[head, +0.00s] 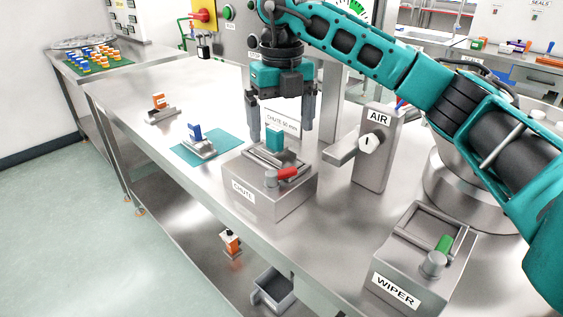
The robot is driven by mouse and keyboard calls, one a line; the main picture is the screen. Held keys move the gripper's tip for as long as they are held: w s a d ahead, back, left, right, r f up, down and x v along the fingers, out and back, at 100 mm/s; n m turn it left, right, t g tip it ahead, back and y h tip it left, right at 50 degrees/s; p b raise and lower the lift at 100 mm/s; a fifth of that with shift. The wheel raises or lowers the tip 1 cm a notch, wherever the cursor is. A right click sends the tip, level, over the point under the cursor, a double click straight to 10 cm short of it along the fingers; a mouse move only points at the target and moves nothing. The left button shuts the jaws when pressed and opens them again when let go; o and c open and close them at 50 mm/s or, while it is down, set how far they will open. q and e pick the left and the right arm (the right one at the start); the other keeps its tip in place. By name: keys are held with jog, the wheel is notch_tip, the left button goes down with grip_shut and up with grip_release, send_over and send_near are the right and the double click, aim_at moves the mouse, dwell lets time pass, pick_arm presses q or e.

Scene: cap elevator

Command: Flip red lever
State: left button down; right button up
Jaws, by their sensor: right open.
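The red lever (287,173) is on top of the steel box labelled CHUTE (268,190). It is short, lies nearly flat and points right from a grey round pivot (270,179). My right gripper (282,133) points straight down above the back of this box, with its two fingers spread apart and empty. A teal block (274,138) on the box shows between the fingers. The gripper is behind and above the red lever, apart from it. My left gripper is not in view.
A box labelled WIPER (398,289) with a green lever (444,244) stands at the front right. An AIR post (376,150) stands right of the chute box. Orange (159,101) and blue (195,132) pieces sit on small fixtures at left. The table's left front is clear.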

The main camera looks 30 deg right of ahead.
aim_at(282, 171)
notch_tip(282, 171, down, 10)
jog(key=shift+r, duration=0.15)
jog(key=shift+c, duration=0.2)
jog(key=c, duration=1)
jog(key=shift+w+r+n, duration=0.1)
jog(key=shift+w+n, duration=0.15)
jog(key=shift+n, duration=0.85)
jog(key=shift+w+n, duration=0.2)
jog(key=shift+n, duration=0.9)
jog(key=o, duration=1)
jog(key=shift+o, duration=0.2)
notch_tip(282, 171, up, 13)
